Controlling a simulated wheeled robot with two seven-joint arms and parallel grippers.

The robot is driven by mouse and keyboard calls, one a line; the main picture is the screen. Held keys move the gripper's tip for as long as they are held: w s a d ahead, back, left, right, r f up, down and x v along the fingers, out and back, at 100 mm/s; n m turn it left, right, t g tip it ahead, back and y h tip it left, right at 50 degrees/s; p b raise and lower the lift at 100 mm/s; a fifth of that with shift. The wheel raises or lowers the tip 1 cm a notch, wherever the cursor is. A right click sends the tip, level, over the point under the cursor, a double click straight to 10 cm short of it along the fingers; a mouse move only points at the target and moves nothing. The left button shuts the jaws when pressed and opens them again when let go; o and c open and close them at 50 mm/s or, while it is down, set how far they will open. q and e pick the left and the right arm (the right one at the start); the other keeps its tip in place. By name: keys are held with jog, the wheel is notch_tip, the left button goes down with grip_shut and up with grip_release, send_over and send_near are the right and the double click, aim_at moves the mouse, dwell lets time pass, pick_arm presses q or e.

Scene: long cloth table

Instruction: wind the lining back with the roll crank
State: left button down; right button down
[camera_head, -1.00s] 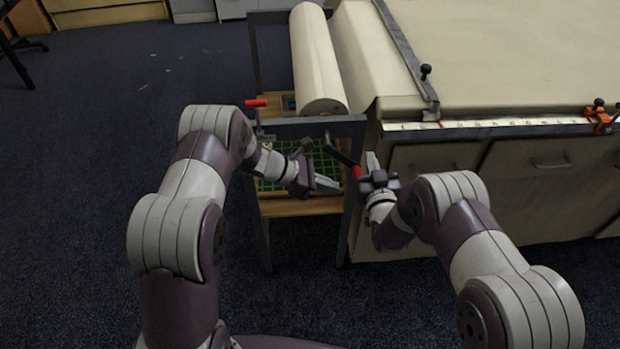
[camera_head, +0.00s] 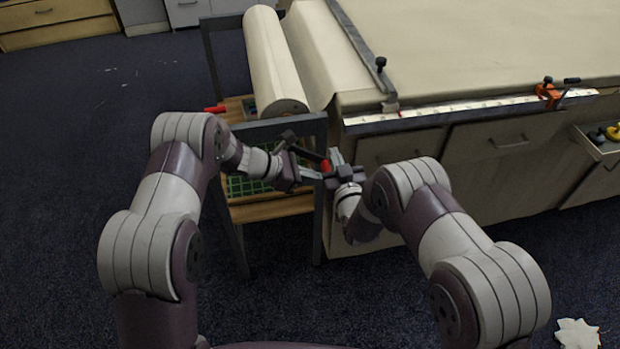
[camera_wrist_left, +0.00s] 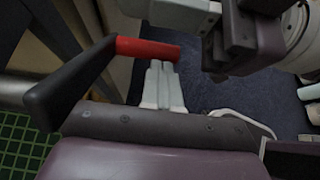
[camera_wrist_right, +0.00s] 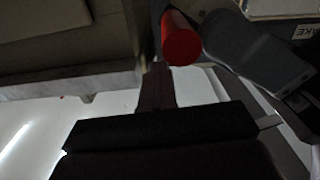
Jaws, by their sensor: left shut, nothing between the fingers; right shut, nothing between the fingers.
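The cream lining roll (camera_head: 272,62) lies in a grey frame beside the table. Its crank has a black arm (camera_head: 305,154) and a red handle (camera_head: 325,166) at the frame's near end. My left gripper (camera_head: 317,176) is shut and empty, its fingertips just by the handle. In the left wrist view the red handle (camera_wrist_left: 148,48) crosses beyond the shut fingertips (camera_wrist_left: 163,68); contact is unclear. My right gripper (camera_head: 335,155) is shut and empty on the handle's right side. In the right wrist view the handle's round end (camera_wrist_right: 181,46) is just beyond the fingertips (camera_wrist_right: 156,72).
A second red handle (camera_head: 215,109) sticks out left of the frame (camera_head: 278,128). The cloth table (camera_head: 470,60) stands close on the right, with a ruler strip (camera_head: 470,108), an orange clamp (camera_head: 548,94) and an open drawer (camera_head: 590,147).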

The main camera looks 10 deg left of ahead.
jog(key=c, duration=1)
grip_release()
jog(key=shift+o, duration=0.2)
